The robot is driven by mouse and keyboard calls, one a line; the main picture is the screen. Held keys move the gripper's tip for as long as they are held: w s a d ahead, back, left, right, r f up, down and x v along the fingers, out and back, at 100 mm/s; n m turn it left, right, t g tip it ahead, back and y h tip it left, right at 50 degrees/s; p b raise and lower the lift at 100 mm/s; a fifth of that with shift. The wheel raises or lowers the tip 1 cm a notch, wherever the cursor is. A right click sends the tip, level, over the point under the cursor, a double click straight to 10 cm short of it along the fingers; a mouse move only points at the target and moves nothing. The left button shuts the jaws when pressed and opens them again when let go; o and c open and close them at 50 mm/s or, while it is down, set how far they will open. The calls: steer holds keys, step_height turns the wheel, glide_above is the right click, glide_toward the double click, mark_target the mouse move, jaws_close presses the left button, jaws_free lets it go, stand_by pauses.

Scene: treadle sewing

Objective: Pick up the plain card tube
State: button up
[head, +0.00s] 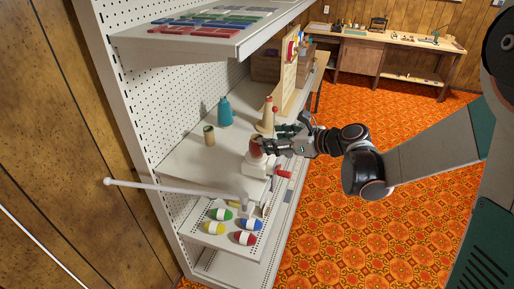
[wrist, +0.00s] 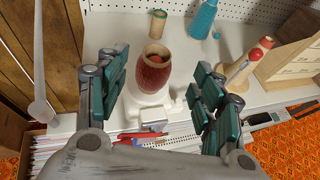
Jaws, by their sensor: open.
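A small tan tube (head: 209,136), which looks like the plain card tube, stands upright on the shelf's left part. A red wound tube (wrist: 153,72) with a tan, open top sits upright on a white winder (head: 257,165) with a red handle. My gripper (head: 268,147) is at the winder. In the wrist view its open fingers (wrist: 160,88) stand either side of the red wound tube, with gaps visible; contact cannot be told. Nothing is held.
A white rod (head: 165,187) sticks out at left. Several coloured spools (head: 228,226) lie on the lower shelf. An upper shelf (head: 205,40) overhangs the back. Shelf space beside the tan tube is clear.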

mark_target(257, 146)
steer(key=x, duration=0.1)
steer(key=b+x, duration=0.1)
steer(key=x, duration=0.2)
steer(key=shift+s+a+f, duration=0.1)
steer(key=shift+a+f, duration=0.15)
steer(key=shift+f, duration=0.1)
steer(key=shift+w+a, duration=0.2)
steer(key=shift+w, duration=0.05)
steer(key=c, duration=0.9)
